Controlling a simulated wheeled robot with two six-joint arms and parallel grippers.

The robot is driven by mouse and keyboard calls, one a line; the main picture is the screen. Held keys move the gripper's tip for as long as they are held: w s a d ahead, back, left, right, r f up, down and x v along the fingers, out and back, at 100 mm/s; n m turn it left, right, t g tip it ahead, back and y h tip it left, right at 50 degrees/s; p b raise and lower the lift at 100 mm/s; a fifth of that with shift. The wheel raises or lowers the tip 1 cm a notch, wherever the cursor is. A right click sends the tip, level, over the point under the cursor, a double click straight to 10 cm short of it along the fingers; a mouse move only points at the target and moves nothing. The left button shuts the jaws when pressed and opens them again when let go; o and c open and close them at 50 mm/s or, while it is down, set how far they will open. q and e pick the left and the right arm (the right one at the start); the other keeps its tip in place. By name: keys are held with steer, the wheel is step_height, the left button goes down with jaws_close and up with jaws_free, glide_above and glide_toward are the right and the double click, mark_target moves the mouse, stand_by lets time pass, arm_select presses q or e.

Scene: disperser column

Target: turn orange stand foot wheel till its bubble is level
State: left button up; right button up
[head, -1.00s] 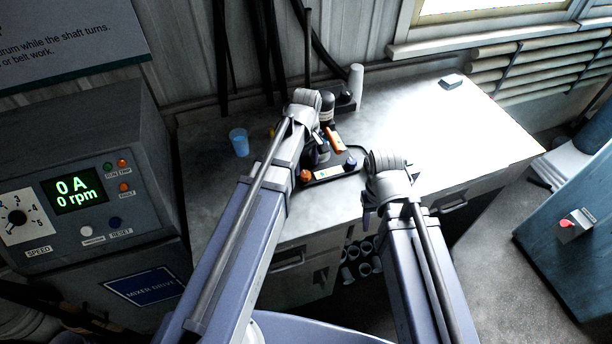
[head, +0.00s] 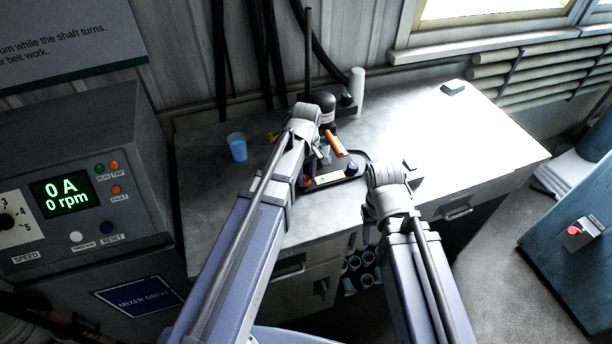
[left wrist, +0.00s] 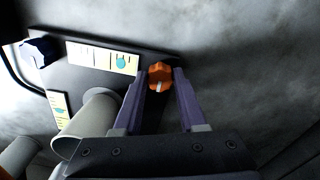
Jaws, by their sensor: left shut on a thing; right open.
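The orange foot wheel (left wrist: 160,76) sits at one corner of the dark stand base (left wrist: 152,61). My left gripper (left wrist: 162,80) has its purple fingers on either side of it, shut on it. In the head view the orange wheel (head: 307,181) is mostly hidden by my arm. A pale vial strip (left wrist: 90,56) runs beside it; its teal bubble (left wrist: 121,61) lies off centre, toward the orange wheel. A second vial (left wrist: 60,104) shows a bubble (left wrist: 63,115) near its lower end. My right gripper (head: 368,214) hangs open by the bench's front edge, empty.
A dark blue wheel (left wrist: 39,51) is at another base corner; it also shows in the head view (head: 352,168). A grey post (left wrist: 84,126) rises from the base. The bench's right side is mostly clear.

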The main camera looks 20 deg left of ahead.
arm_select(q)
jaws_close()
steer(key=m, duration=0.3)
steer(key=shift+m, duration=0.4)
steer(key=m, duration=0.4)
steer(key=shift+a+m, duration=0.1)
steer(key=shift+m, duration=0.2)
steer(key=m, duration=1.1)
steer(key=shift+a, duration=0.15)
steer(key=shift+m, duration=0.3)
